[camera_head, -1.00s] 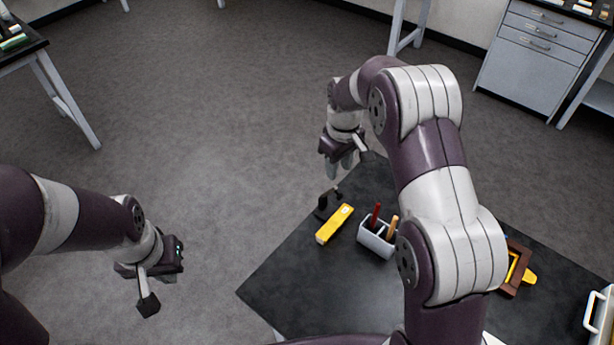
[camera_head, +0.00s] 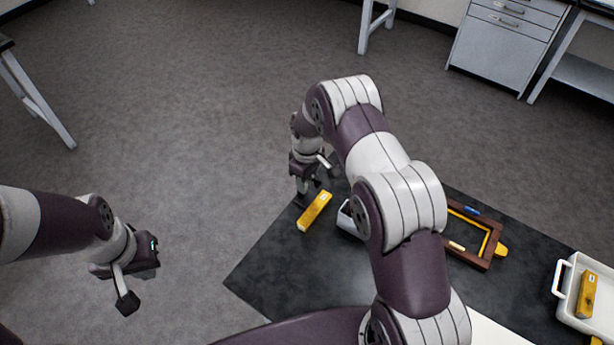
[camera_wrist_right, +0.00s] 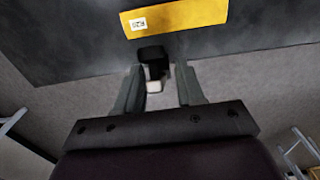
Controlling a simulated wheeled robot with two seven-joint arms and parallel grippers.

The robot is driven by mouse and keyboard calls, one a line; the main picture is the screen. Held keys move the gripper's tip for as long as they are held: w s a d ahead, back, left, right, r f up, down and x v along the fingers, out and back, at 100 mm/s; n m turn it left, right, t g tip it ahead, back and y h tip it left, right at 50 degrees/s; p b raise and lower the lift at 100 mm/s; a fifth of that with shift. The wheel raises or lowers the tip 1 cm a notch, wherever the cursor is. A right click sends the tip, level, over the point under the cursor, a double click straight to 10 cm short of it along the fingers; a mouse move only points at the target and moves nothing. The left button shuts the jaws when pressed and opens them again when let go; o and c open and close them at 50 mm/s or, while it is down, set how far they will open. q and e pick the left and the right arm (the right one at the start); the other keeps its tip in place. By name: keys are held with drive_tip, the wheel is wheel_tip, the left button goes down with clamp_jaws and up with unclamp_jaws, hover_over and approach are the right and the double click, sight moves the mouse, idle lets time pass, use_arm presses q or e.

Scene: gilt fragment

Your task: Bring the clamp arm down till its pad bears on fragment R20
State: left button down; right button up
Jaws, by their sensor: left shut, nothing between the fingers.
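Fragment R20, a yellow gilt bar (camera_head: 314,211), lies on the dark table near its far left edge. In the right wrist view its white label shows on the bar (camera_wrist_right: 185,16). The black clamp (camera_wrist_right: 152,54) stands beside the bar's long edge, with a pale end piece. In the head view it is mostly hidden by my right gripper (camera_head: 303,192). In the wrist view my right gripper (camera_wrist_right: 160,90) is open, its fingers apart on either side of the clamp part. I cannot tell whether they touch it. My left gripper (camera_head: 135,270) is shut and empty, off the table.
A pale holder (camera_head: 347,218) is partly behind my right arm. A brown frame (camera_head: 487,262) with yellow pieces lies right of the arm. A white tray (camera_head: 565,277) with a yellow bar stands at the far right. The table's front left is clear.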

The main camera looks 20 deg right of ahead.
drive_tip(key=shift+d, duration=0.1)
clamp_jaws()
drive_tip(key=t+b, duration=0.1)
drive_tip(key=b, duration=0.1)
drive_tip(key=f+y+b, duration=0.1)
drive_tip(key=b, duration=0.1)
drive_tip(key=shift+s+d+f+t+y+b, duration=0.2)
drive_tip(key=shift+d+t+y+b, duration=0.1)
drive_tip(key=shift+t+b, duration=0.1)
drive_tip(key=shift+s+a+r, duration=0.1)
drive_tip(key=shift+s+r, duration=0.05)
drive_tip(key=shift+r, duration=0.3)
unclamp_jaws()
drive_tip(key=shift+r, duration=0.1)
